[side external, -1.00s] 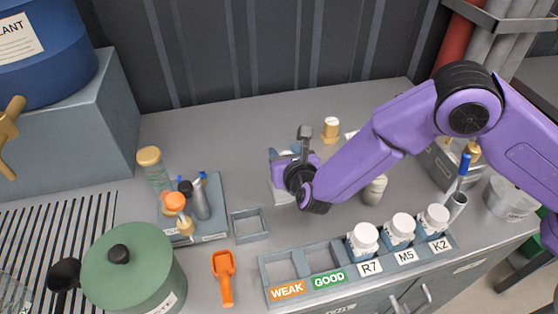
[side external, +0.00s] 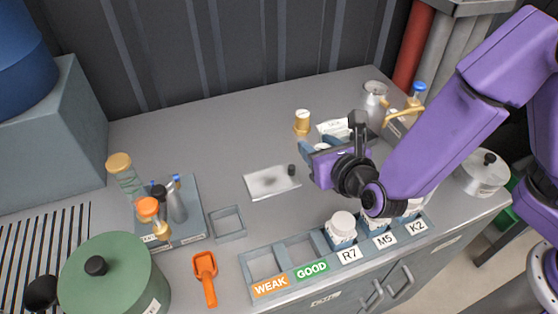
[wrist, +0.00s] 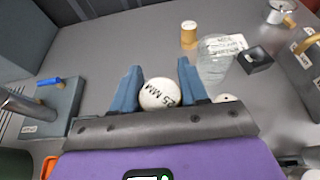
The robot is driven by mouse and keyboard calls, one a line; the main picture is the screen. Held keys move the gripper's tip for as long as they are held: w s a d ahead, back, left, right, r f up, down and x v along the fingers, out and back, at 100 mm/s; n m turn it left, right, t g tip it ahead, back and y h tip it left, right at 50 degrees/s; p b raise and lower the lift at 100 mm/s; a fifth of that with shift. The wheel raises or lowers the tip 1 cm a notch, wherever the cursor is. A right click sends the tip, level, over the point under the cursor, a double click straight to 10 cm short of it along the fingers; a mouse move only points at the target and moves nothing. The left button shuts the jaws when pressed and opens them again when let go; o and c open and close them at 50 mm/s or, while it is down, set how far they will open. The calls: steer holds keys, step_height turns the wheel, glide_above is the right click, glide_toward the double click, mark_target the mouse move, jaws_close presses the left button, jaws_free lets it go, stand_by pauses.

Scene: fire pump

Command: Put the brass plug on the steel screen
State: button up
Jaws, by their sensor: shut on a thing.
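A brass-coloured cylinder with a pale top (side external: 302,122) stands upright on the bench, beyond my gripper; it also shows in the wrist view (wrist: 189,36). A thin, shiny, pale plate (side external: 268,183) lies flat left of my gripper and looks like the steel screen. A small dark peg (side external: 291,170) stands at its right edge. My gripper (wrist: 158,90) is shut on a white round piece marked "25 MM" (wrist: 158,94), between its blue fingers. I cannot tell the held piece's body or material. In the side view, my gripper (side external: 316,148) largely hides it.
A labelled clear item (wrist: 214,62) and a dark block (wrist: 254,58) lie beyond my fingers. A rack with white-capped bottles (side external: 342,228) runs along the front. A tool tray (side external: 185,235), orange scoop (side external: 206,278) and green pot (side external: 110,275) are left. Bench around the plate is clear.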

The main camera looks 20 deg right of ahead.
steer(key=shift+s+d+r, duration=0.1)
steer(key=shift+s+d, duration=0.45)
steer(key=shift+d, duration=0.05)
steer(key=w+a+f, duration=0.5)
steer(key=w+a, duration=0.1)
steer(key=w, duration=0.1)
glide_above(269, 174)
steer(key=f, duration=0.4)
steer(key=shift+s+d+f, duration=0.1)
steer(key=shift+s+f, duration=0.1)
steer(key=shift+f, duration=0.05)
steer(key=shift+w+f, duration=0.15)
steer(key=shift+f, duration=1.55)
steer(key=shift+f, duration=0.2)
steer(key=o, duration=1)
steer(key=shift+c, duration=0.2)
